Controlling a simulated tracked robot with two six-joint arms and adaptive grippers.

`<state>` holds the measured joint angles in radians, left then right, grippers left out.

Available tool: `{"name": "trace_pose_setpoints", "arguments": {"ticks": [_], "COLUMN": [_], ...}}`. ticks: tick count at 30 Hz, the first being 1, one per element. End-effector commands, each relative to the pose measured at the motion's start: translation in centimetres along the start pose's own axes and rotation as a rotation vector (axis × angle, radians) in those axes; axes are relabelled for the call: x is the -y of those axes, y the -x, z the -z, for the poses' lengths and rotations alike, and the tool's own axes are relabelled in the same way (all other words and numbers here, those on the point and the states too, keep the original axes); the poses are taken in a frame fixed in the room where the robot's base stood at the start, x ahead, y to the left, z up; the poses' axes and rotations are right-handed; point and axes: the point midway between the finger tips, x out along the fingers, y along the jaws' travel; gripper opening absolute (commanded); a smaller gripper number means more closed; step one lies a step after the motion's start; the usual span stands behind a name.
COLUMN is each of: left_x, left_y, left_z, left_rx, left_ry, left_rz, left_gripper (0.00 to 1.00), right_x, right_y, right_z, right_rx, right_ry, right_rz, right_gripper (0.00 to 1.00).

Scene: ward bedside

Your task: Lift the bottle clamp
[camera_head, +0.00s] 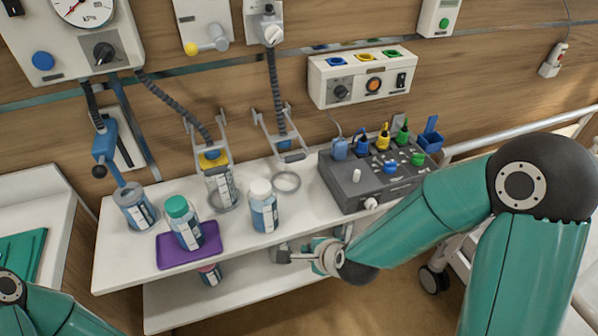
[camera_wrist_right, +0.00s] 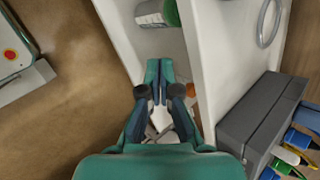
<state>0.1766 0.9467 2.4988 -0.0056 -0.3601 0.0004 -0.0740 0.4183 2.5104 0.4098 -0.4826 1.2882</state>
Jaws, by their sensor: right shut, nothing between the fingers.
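A bracket with two pale arms and a ring (camera_head: 286,181) hangs from the rail at the middle of the wall, with its ring empty. A similar bracket (camera_head: 190,125) to its left has its ring around a yellow-topped bottle (camera_head: 219,187). A blue lever clamp (camera_head: 105,142) is on the wall at the far left, above a grey-blue bottle (camera_head: 135,208). I cannot tell which is the bottle clamp. My right gripper (camera_head: 280,256) is shut and empty at the shelf unit's front, below the top shelf; its closed fingers show in the wrist view (camera_wrist_right: 159,76). My left gripper is out of view.
A teal-capped bottle (camera_head: 184,222) stands on a purple tray (camera_head: 165,255), and a white-capped bottle (camera_head: 263,208) stands beside it. A grey control box (camera_head: 345,189) fills the top shelf's right end. The lower shelf (camera_head: 170,312) holds another bottle (camera_head: 210,275).

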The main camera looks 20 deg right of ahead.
Motion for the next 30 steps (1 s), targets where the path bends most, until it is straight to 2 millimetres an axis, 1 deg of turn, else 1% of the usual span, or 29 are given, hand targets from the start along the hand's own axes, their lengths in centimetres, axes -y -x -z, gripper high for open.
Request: {"name": "trace_pose_setpoints", "arguments": {"ticks": [1, 3, 6, 9, 12, 15, 17, 26, 30], "left_x": [0.2, 0.2, 0.3, 0.4, 0.5, 0.5, 0.5, 0.5, 0.5], "left_y": [-0.4, -0.7, -1.0, -1.2, -1.3, -1.3, -1.3, -1.3, -1.3], "left_z": [0.0, 0.0, 0.0, 0.0, 0.0, 0.0, 0.0, 0.0, 0.0], "left_rx": [0.0, 0.0, 0.0, 0.0, 0.0, 0.0, 0.0, 0.0, 0.0], "left_ry": [0.0, 0.0, 0.0, 0.0, 0.0, 0.0, 0.0, 0.0, 0.0], "left_rz": [0.0, 0.0, 0.0, 0.0, 0.0, 0.0, 0.0, 0.0, 0.0], "left_gripper": [0.4, 0.4, 0.4, 0.4, 0.4, 0.4, 0.4, 0.4, 0.4], "right_x": [2.4, 5.1, 7.9, 9.8, 10.8, 11.3, 11.4, 11.4, 11.5], "right_y": [1.6, 3.8, 6.7, 9.1, 10.7, 11.5, 11.7, 11.6, 11.1], "right_z": [-0.7, -1.3, -1.9, -2.3, -2.5, -2.6, -2.6, -2.5, -2.5], "right_rx": [0.012, 0.041, 0.109, 0.181, 0.235, 0.264, 0.271, 0.27, 0.268], "right_ry": [-0.179, -0.434, -0.754, -0.997, -1.159, -1.24, -1.262, -1.263, -1.261], "right_rz": [0.081, 0.168, 0.261, 0.317, 0.346, 0.356, 0.359, 0.358, 0.357], "right_gripper": [0.0, 0.0, 0.0, 0.0, 0.0, 0.0, 0.0, 0.0, 0.0]}}
